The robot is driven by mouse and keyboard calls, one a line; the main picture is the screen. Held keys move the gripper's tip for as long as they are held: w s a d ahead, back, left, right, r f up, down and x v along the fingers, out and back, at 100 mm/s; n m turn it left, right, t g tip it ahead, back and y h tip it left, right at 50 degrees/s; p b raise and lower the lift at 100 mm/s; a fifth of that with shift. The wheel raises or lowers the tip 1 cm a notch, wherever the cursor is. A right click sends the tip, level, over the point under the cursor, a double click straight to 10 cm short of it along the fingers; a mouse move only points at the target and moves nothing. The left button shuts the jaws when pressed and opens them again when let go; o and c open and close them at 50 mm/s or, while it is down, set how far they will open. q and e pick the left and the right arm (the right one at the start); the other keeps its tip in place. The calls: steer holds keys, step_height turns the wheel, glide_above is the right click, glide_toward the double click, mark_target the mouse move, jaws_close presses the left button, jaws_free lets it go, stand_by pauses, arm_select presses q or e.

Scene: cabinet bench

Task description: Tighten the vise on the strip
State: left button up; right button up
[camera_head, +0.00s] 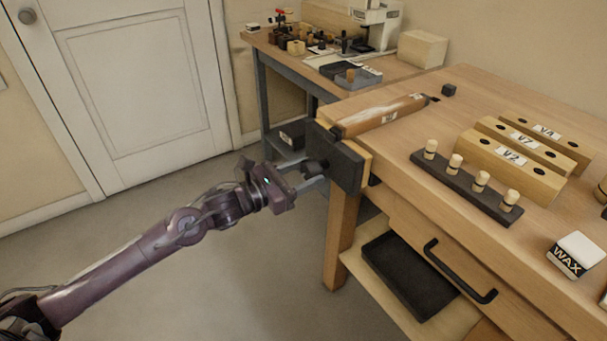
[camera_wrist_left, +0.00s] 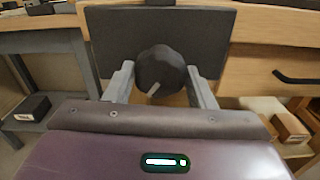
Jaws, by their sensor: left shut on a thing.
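The vise (camera_head: 338,162) is a dark jaw plate with a wood lining on the left end of the bench. Its round black knob (camera_wrist_left: 160,70) faces my left gripper in the left wrist view, with a pale mark low on its face. My left gripper (camera_head: 307,175) is shut on the knob, one finger on each side of it; the gripper also shows in the left wrist view (camera_wrist_left: 160,85). The brown wooden strip (camera_head: 385,115) lies along the bench top with its near end at the vise's upper edge. How tightly the jaw meets it cannot be told. My right gripper is not in view.
A dark rack with several pegs (camera_head: 467,188), labelled wooden blocks (camera_head: 512,165) and a wax block (camera_head: 575,255) stand on the bench (camera_head: 400,163). Below are a drawer handle (camera_head: 460,272) and a black tray (camera_head: 410,275). Floor around my left arm is clear.

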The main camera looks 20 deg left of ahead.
arm_select(q)
steer(key=shift+f, duration=0.1)
steer(key=o, duration=0.8)
steer(key=shift+o, duration=0.2)
steer(key=shift+s, duration=0.1)
steer(key=shift+p+v, duration=0.35)
steer(key=shift+v, duration=1.9)
steer(key=shift+p+v, duration=0.45)
steer(key=shift+v, duration=0.75)
